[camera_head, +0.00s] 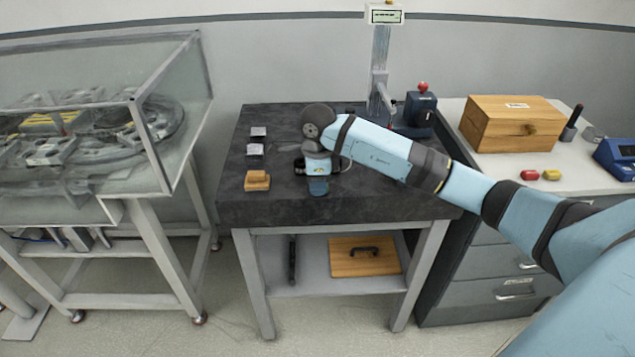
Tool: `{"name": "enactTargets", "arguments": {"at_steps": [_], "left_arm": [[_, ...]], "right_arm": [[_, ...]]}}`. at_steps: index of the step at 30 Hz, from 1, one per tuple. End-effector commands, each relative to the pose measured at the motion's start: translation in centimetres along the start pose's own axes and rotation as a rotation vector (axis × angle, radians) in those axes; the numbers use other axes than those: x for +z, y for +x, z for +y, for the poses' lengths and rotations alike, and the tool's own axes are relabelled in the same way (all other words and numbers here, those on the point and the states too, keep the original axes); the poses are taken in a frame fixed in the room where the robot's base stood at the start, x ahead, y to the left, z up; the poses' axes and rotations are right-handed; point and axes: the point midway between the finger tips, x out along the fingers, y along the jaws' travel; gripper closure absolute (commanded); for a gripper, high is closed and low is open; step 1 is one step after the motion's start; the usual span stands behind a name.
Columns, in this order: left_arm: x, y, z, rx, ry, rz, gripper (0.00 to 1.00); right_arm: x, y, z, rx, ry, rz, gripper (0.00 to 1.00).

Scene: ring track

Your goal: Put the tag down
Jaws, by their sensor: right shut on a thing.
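My right gripper (318,180) reaches in from the right and points down over the front middle of the dark stone-topped table (390,190). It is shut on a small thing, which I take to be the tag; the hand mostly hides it. A blue-grey piece shows at the gripper's lower end, and I cannot tell whether it touches the tabletop. My left gripper is not in view.
A wooden block (257,180) sits at the table's front left. A stand with a display (384,15) and a dark device with a red knob (421,108) stand at the back right. A wooden box (512,122) is on the right cabinet. A glass case (170,75) is left.

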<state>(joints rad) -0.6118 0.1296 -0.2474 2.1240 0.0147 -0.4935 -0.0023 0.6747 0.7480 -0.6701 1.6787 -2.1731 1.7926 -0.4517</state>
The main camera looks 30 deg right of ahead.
Motion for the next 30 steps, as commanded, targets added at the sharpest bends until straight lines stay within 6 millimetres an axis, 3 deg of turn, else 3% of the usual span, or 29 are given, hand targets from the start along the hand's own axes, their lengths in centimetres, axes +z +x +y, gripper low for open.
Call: {"name": "enactTargets", "arguments": {"at_steps": [7,8,10,11,22,30], "left_arm": [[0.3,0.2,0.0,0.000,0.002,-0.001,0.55],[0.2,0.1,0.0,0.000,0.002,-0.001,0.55],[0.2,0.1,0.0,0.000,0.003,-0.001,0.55],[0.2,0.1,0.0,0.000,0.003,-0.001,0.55],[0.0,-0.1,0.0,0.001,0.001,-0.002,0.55],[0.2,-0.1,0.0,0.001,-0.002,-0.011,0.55]], "right_arm": [[0.0,0.4,0.0,0.000,0.000,0.001,0.96],[0.0,0.3,0.0,0.000,0.000,0.001,0.67],[0.0,0.3,0.0,0.000,0.000,0.001,0.51],[0.0,0.3,0.0,0.000,0.000,0.001,0.48],[0.0,-0.7,0.0,-0.001,0.000,0.000,0.48],[0.0,-6.0,-0.1,-0.005,0.000,-0.002,0.48]]}}
